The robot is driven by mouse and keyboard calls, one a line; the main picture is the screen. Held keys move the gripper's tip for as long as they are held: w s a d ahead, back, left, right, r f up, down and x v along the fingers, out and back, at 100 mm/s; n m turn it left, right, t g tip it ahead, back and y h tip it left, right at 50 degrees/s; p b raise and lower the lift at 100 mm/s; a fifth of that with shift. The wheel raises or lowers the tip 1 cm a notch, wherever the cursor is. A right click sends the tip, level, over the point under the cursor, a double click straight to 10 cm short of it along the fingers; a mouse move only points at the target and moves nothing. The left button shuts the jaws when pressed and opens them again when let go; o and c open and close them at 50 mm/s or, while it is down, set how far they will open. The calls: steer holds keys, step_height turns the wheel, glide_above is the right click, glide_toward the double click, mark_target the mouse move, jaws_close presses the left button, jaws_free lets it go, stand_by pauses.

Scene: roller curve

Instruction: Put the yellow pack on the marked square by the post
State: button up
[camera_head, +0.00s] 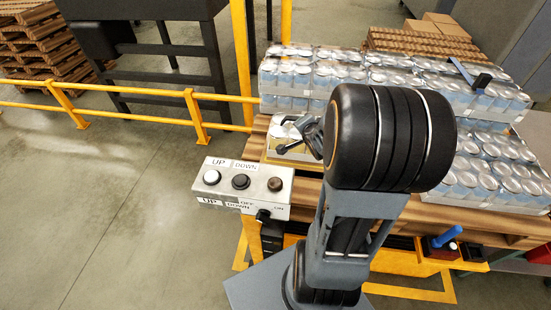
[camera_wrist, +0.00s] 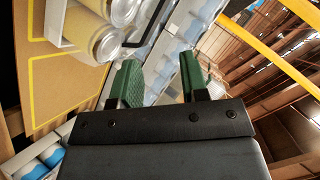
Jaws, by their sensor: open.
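The yellow pack (camera_head: 291,132), a white tray of cans with yellow labels and silver lids, sits on the pallet's near left corner. It also shows at the top of the wrist view (camera_wrist: 98,43), cut off by the frame. Yellow lines of a marked square (camera_wrist: 39,118) run on a tan sheet beside the pack. How much of the square lies under the pack cannot be told. My gripper (camera_wrist: 160,75) has two green fingers, wide apart with nothing between them. In the head view my black wrist joint largely hides it, close to the pack.
Blue-and-white can packs (camera_head: 330,76) are stacked behind and to the right. A yellow post (camera_head: 243,55) and railing (camera_head: 140,118) stand at the left. A control box (camera_head: 243,187) with buttons is in front of the pallet. The floor at left is clear.

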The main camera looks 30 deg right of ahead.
steer(key=s+a+r+n+g+y, duration=0.1)
steer(key=s+a+r+n+g, duration=0.1)
steer(key=s+a+n, duration=0.2)
steer(key=s+a+r+n+g+y, duration=0.1)
steer(key=s+a+r+n+g, duration=0.1)
steer(key=s+a+n, duration=0.2)
steer(key=s+a+r+n+g+y, duration=0.1)
steer(key=s+a+n, duration=0.4)
steer(key=a, duration=0.6)
steer(key=shift+a+r+n+g+y, duration=0.1)
steer(key=shift+r+n+g+y, duration=0.2)
steer(key=shift+r+n+g, duration=0.65)
steer(key=shift+s+a, duration=0.2)
steer(key=shift+s, duration=0.05)
steer(key=shift+d, duration=0.1)
